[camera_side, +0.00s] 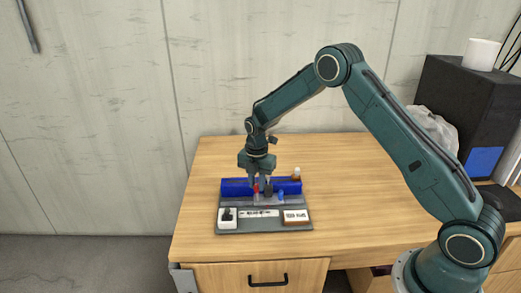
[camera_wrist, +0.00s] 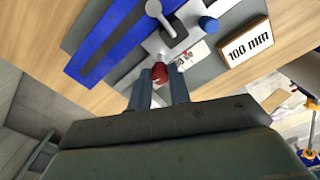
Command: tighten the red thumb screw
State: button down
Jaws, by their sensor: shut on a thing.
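The red thumb screw (camera_side: 256,188) sits at the front of the blue-and-grey fixture on the desk. In the wrist view the red screw (camera_wrist: 160,73) lies between the tips of my two fingers. My gripper (camera_side: 260,182) points down over the fixture and is shut on the red screw; its fingers also show in the wrist view (camera_wrist: 160,80). A blue screw (camera_side: 281,196) stands to the right of the red one, apart from my fingers. The lower part of the red screw is partly hidden.
A grey lever (camera_wrist: 155,8) stands close by the screws. The blue rail (camera_side: 291,187) runs behind them. A framed number sign (camera_side: 297,216) and a white block with a black knob (camera_side: 228,217) sit on the front of the grey base (camera_side: 265,228). The desk (camera_side: 345,180) to the right is clear.

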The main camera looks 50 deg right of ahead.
jog(key=m, duration=1.3)
jog(key=shift+m, duration=0.3)
jog(key=m, duration=0.3)
jog(key=shift+m, duration=0.3)
jog(key=m, duration=1.2)
jog(key=shift+m, duration=0.3)
jog(key=shift+r+m, duration=0.1)
jog(key=shift+m, duration=1.7)
